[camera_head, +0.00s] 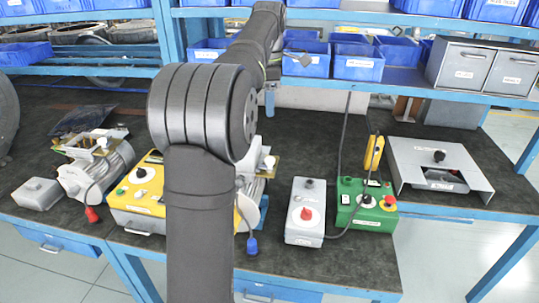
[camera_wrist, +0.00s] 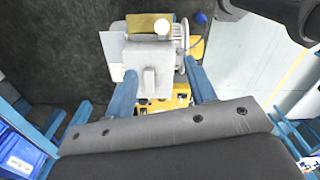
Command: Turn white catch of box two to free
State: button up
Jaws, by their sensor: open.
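The blower with a blue plug stands mostly hidden behind my arm in the head view. Its tan plate carries a white knob (camera_head: 269,162), which also shows at the top of the wrist view (camera_wrist: 162,26). A grey box (camera_wrist: 150,62) is below that plate in the wrist view. My gripper (camera_wrist: 160,66) is open, its two blue fingers either side of the grey box; contact cannot be told. The white knob is beyond the fingertips. Another blower (camera_head: 95,178) at left carries a similar white knob (camera_head: 103,143). I cannot tell which is box two.
A yellow control box (camera_head: 130,208) stands partly behind my arm. Right of it are a grey box (camera_head: 304,225) with a red knob, a green box (camera_head: 366,205) and a grey housing (camera_head: 435,165). Blue bins (camera_head: 358,68) fill the shelf behind. Cables and plugs hang nearby.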

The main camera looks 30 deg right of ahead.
aim_at(269, 159)
notch_tip(269, 159, down, 17)
jog(key=shift+s+f, duration=0.1)
jog(key=shift+f, duration=0.1)
dwell(0.3)
jog(key=c, duration=1)
